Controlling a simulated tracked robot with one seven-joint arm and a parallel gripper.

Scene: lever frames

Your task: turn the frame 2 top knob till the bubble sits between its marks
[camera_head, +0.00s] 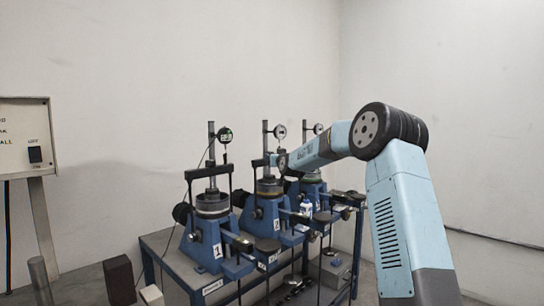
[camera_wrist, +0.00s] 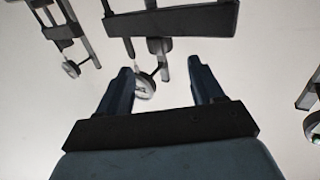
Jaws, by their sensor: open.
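Frame 2 (camera_head: 264,211) is the middle of three blue lever frames on the bench, with a white 2 label. Its upper part is partly covered by my arm's end. My gripper (camera_head: 276,160) is beside the top of frame 2 in the head view. In the wrist view my gripper (camera_wrist: 163,82) is open, with two dark blue fingers apart. A dark crossbar (camera_wrist: 190,20) and a round dial gauge (camera_wrist: 145,86) show beyond the fingers, likely frame 2's. The gap looks empty. I cannot make out the top knob, the bubble or its marks.
Frame 1 (camera_head: 206,236) stands left with a dial gauge (camera_head: 225,135) on its post; frame 3 (camera_head: 311,187) stands right and behind. A switch panel (camera_head: 25,138) is far left. Open wall lies above the frames.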

